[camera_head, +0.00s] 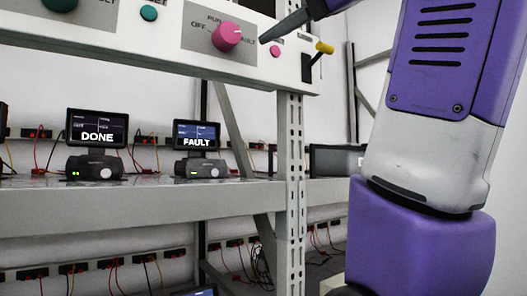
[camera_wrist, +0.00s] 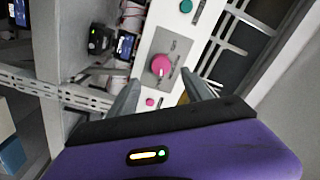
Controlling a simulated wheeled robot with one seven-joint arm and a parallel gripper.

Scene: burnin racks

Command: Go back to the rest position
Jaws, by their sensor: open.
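My gripper (camera_wrist: 160,92) is open and empty in the wrist view, its two fingers apart in front of the control panel (camera_wrist: 153,40). In the head view one dark finger (camera_head: 288,25) reaches in from the upper right, close to the panel's right end. My purple and white arm fills the right side of the head view. The panel carries a large pink knob (camera_head: 227,36), a small pink button (camera_head: 275,51) and a yellow-tipped lever (camera_head: 324,47). The finger is near the small button; I cannot tell whether it touches.
Below the panel, a grey shelf (camera_head: 150,205) holds a device reading DONE (camera_head: 96,130) and one reading FAULT (camera_head: 197,137). A perforated rack post (camera_head: 292,160) stands right of them. Wires and sockets line the back. A teal button (camera_head: 149,13) sits further left on the panel.

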